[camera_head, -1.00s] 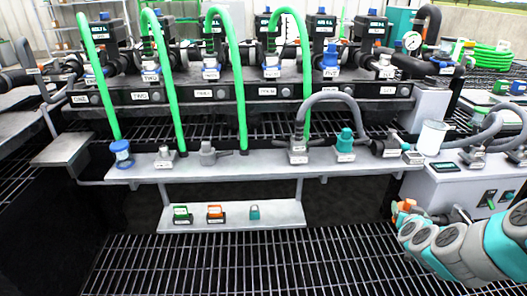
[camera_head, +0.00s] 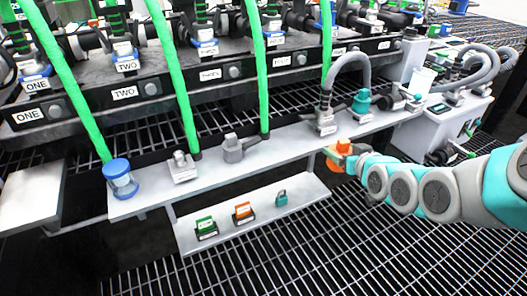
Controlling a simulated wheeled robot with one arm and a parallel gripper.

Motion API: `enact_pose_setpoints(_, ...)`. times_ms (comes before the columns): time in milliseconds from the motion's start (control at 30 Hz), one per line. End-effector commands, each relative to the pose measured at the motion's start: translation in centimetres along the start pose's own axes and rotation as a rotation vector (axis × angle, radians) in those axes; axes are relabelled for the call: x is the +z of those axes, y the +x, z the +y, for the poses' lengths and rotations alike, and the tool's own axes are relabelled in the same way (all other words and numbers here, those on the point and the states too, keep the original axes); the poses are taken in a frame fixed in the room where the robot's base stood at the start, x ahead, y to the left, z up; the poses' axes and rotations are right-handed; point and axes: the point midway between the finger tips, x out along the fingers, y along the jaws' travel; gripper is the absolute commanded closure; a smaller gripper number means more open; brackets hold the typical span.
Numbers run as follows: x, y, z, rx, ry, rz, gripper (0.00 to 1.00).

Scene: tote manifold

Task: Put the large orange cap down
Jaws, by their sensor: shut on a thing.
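My gripper (camera_head: 342,157) is at the end of my grey and teal arm, to the right of the middle of the picture. It is shut on the large orange cap (camera_head: 335,166), whose orange edge shows at the fingers. The fingers hide much of the cap, so its full shape cannot be told. The cap is close to the front edge of the long grey upper shelf (camera_head: 262,163); whether it touches the shelf cannot be told. The small lower shelf (camera_head: 265,222) lies below and to the left of my gripper.
The lower shelf carries a green piece (camera_head: 205,227), an orange piece (camera_head: 243,211) and a teal padlock-like piece (camera_head: 281,197). Bare shelf lies between the grey fittings and my gripper.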

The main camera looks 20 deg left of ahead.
Motion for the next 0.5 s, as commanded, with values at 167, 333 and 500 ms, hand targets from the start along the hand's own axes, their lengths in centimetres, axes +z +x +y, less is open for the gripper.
enact_pose_setpoints(167,0.3,-2.1,-6.2,-0.158,-0.066,0.003,0.84)
enact_pose_setpoints(333,1.0,-3.4,-8.7,-0.227,-0.093,0.001,0.84)
enact_pose_setpoints(500,0.5,-2.7,-9.7,-0.246,-0.102,0.000,0.84)
